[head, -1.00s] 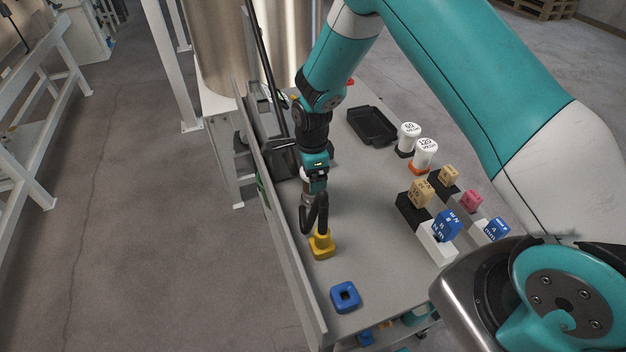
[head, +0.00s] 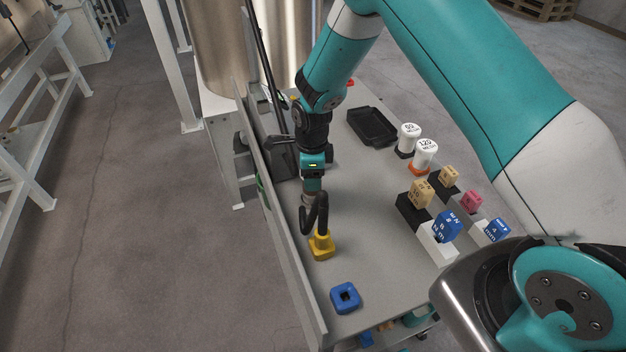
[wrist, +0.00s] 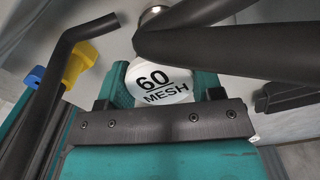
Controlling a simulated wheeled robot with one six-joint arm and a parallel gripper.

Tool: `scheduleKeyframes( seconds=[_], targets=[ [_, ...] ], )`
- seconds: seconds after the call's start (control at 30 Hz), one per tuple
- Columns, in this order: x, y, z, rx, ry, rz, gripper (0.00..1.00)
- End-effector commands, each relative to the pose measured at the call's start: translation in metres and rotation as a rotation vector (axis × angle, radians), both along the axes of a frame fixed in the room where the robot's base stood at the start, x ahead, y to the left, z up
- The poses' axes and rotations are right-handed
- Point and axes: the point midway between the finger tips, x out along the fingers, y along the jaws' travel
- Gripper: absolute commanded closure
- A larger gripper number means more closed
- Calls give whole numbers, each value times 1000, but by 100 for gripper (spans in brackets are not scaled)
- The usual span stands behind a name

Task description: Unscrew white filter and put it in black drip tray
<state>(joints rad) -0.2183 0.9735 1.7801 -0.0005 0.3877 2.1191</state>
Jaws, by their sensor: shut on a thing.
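A white filter marked 60 MESH (wrist: 162,84) sits between the teal fingers of my gripper (wrist: 163,88) in the wrist view, and the gripper is shut on it. In the head view my gripper (head: 311,192) points down over the grey bench, and the filter in it is mostly hidden there. A black hose loop and a yellow fitting (head: 321,245) are just below it. The black drip tray (head: 372,126) lies flat and looks empty, up and right of my gripper. I cannot tell whether the held filter is still threaded on.
Two more white filters, marked 60 (head: 409,136) and 120 (head: 425,153), stand right of the tray. Several tan, pink and blue blocks sit on stands at right. A raised grey edge (head: 283,230) borders the bench's left.

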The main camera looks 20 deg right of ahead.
Motion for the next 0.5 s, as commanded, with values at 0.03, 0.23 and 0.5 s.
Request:
scheduleKeyframes(
  seconds=[0.03, 0.23, 0.5],
  targets=[
    [0, 0, -1, -1, 0, 39, 82],
    [0, 0, -1, -1, 0, 370, 82],
    [0, 0, 0, -1, 0, 834, 82]
  ],
)
